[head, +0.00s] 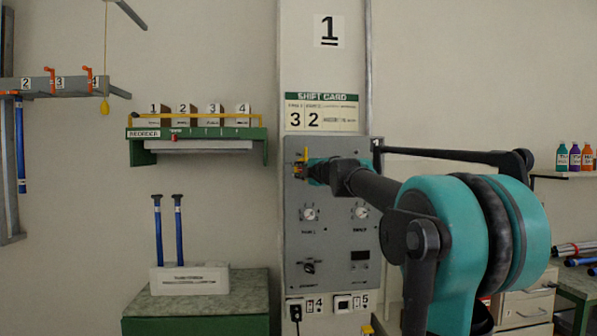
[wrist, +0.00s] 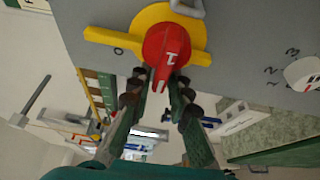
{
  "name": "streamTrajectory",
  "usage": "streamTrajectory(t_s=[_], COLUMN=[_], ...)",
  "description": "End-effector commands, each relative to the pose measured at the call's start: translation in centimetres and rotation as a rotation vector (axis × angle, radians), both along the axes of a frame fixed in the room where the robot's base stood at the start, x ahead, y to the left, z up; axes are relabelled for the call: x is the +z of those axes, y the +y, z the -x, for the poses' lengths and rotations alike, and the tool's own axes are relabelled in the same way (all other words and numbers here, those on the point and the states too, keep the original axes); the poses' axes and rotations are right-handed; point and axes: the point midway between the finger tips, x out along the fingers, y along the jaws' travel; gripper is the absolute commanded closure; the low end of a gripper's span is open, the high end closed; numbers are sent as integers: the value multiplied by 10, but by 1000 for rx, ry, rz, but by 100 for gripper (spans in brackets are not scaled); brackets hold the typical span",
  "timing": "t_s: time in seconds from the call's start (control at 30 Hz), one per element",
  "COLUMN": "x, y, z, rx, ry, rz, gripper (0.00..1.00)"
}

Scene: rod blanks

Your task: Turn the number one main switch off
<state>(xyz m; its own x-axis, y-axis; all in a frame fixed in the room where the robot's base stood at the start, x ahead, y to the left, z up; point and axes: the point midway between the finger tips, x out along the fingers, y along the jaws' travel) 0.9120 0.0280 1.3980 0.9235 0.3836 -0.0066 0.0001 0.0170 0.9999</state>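The main switch is a red rotary handle (wrist: 166,48) on a yellow plate (wrist: 105,37), on the grey panel (head: 330,235) below the number 1 sign (head: 328,30). In the wrist view the handle's narrow end points down the picture, and a white mark like a 1 shows on it. A 0 is printed beside the plate. My gripper (wrist: 158,82) reaches the switch from the front, one finger on each side of the handle's narrow end. The fingers look closed in on it; exact contact is partly hidden. In the head view my arm covers much of the switch.
A metal loop (wrist: 188,8) sits at the plate's top edge. Dials (head: 309,213) and a black knob (head: 309,267) are lower on the panel. A REORDER shelf (head: 195,133) and a cabinet (head: 197,326) with blue rods (head: 179,230) stand to the left.

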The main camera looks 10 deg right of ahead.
Motion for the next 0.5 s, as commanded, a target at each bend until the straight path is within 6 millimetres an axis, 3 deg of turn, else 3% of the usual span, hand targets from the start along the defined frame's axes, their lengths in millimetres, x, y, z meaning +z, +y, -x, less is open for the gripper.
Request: streamTrajectory(t_s=[0.1, 0.5], x=[0, 1], y=[0, -4], z=[0, 8], rx=[0, -2], ry=[0, 0], rz=[-1, -2], gripper=[68, 68])
